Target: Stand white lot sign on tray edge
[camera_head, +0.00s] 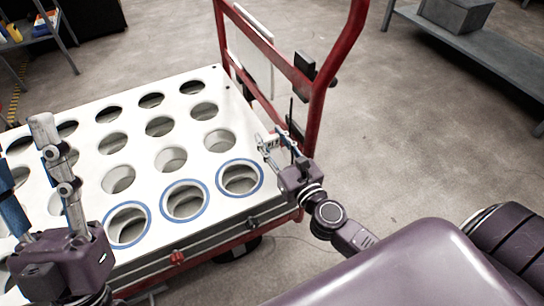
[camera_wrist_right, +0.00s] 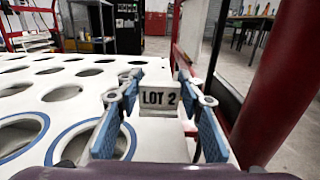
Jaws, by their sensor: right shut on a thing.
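The white lot sign (camera_wrist_right: 160,98) shows in the right wrist view, upright and facing me, with "LOT 2" in black letters. In the head view my right gripper (camera_head: 276,142) is at the right edge of the white tray (camera_head: 232,108), beside the red frame. The sign is small there and partly hidden by the fingers. I cannot tell whether its bottom touches the tray. My left gripper (camera_head: 30,175) is over the tray's left part, fingers apart and empty.
The tray has rows of round holes, several with blue rings (camera_head: 240,196) along the front. A red cart frame (camera_head: 325,85) rises close to the right gripper, with a white panel (camera_head: 250,50) on it. Grey shelves (camera_head: 480,50) stand at the back right.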

